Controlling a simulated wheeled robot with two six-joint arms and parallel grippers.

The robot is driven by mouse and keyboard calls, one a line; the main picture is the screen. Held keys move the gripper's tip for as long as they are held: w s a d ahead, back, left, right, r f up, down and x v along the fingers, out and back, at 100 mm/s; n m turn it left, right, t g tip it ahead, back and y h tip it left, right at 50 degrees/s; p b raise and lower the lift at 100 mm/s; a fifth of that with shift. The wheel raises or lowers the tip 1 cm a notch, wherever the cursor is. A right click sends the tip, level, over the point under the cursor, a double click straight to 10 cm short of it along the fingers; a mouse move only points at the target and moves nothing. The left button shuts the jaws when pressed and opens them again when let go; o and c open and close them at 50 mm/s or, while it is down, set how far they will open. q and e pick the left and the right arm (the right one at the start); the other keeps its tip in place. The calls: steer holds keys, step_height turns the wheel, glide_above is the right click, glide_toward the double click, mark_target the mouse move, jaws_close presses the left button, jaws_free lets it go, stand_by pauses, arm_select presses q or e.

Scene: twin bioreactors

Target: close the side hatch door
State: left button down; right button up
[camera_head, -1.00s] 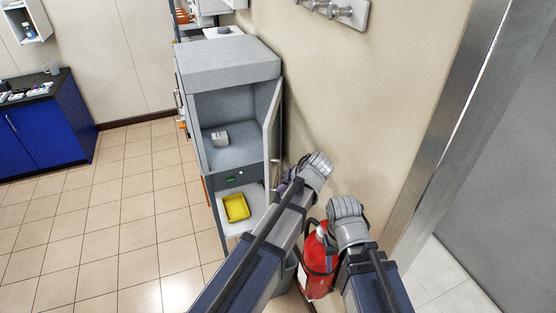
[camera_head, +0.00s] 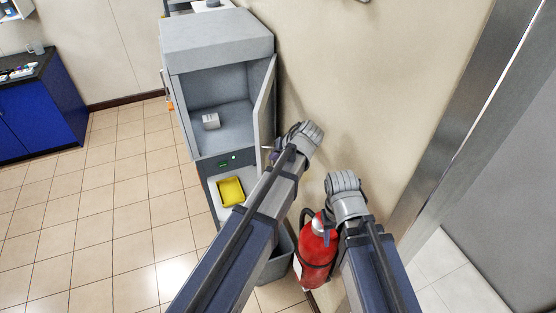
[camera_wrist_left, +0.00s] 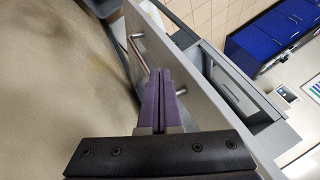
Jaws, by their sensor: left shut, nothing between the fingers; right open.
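The side hatch door (camera_head: 265,103) stands open on the right side of the grey cabinet (camera_head: 218,40), swung out towards the wall. In the left wrist view, the grey door panel (camera_wrist_left: 188,50) shows its outer face with a metal bar handle (camera_wrist_left: 137,48). My left gripper (camera_wrist_left: 160,72) has its purple fingers shut and empty, on the wall side of the door. The fingertips overlap the handle in the picture; I cannot tell if they touch. In the head view, the left fingers are mostly hidden behind my arm, beside the door's lower edge. My right arm's fingers are hidden.
A small whitish box (camera_head: 211,121) sits inside the open compartment. A yellow tray (camera_head: 231,191) lies on a shelf below. A red fire extinguisher (camera_head: 316,252) and a grey bin (camera_head: 276,262) stand near my arms. The tiled floor (camera_head: 120,200) at left is clear.

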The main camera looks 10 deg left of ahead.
mark_target(263, 164)
arm_select(q)
steer(key=b+x, duration=0.3)
steer(key=x, duration=0.2)
steer(key=shift+f, duration=0.15)
steer(key=shift+a, duration=0.1)
